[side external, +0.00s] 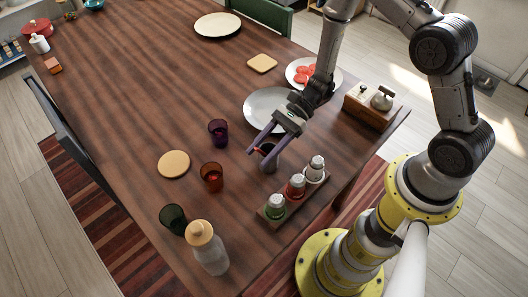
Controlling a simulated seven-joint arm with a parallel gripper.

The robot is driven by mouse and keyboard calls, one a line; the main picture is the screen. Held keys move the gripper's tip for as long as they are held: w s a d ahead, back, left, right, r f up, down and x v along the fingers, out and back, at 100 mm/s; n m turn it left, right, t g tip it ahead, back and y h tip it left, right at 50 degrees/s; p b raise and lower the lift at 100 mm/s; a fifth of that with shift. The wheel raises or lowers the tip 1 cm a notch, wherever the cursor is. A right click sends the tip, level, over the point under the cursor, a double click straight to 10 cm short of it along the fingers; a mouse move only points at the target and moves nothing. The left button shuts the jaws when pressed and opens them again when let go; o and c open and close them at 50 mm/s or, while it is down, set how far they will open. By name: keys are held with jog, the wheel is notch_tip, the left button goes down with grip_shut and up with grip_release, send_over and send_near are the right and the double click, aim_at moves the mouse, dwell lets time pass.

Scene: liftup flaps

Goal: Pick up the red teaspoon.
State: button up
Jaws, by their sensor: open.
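I cannot tell whether either finger touches the cup or the spoon.
A grey plate (262,101) lies just behind my gripper. A rack of shakers (296,187) stands close in front. Purple (218,133), orange (212,177) and green (173,219) glasses and a corked bottle (208,248) stand left and front. The table's far left is mostly clear.

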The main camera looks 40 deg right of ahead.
grip_shut()
dwell(0.5)
